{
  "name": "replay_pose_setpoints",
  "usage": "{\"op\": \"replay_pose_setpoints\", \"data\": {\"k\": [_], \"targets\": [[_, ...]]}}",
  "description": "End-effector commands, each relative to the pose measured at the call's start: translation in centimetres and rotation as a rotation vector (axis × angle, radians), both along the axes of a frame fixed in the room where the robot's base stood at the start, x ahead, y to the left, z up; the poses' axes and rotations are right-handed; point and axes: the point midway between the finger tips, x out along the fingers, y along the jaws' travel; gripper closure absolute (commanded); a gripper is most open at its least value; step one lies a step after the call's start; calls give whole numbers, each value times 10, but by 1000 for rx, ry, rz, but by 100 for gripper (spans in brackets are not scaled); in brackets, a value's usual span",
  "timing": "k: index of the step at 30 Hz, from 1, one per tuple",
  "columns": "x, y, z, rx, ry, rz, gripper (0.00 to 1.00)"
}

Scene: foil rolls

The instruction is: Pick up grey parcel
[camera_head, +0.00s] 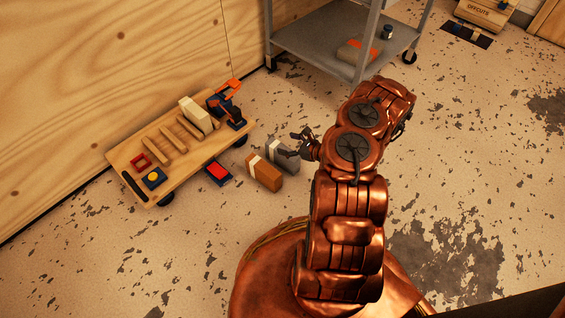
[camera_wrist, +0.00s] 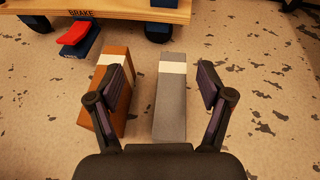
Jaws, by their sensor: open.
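The grey parcel (camera_wrist: 172,108) is a grey block with a white band near its far end, standing on the floor. In the wrist view it lies between the two open fingers of my gripper (camera_wrist: 166,88), with room on both sides. The left finger overlaps the brown parcel (camera_wrist: 118,104) in the picture. In the head view the grey parcel (camera_head: 283,155) is partly behind my gripper (camera_head: 294,144). My gripper is empty. I cannot tell its exact height over the parcel.
The brown parcel (camera_head: 264,174) stands just left of the grey one. A low wooden cart (camera_head: 190,160) with a red brake pedal (camera_head: 218,171) is to the left. A grey metal shelf (camera_head: 318,45) stands behind. The floor right of the grey parcel is clear.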

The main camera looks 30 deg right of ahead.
Motion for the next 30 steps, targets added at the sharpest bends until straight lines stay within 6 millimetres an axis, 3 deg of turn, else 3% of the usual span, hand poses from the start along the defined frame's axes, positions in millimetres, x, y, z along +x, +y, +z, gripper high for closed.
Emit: {"op": "replay_pose_setpoints", "data": {"k": [1,6,20,30], "targets": [[-8,-8,-22,7,19,-32,21],[-22,-23,-49,14,52,-92,21],[5,-16,-69,15,56,-100,21],[36,-3,-87,15,57,-97,21]]}}
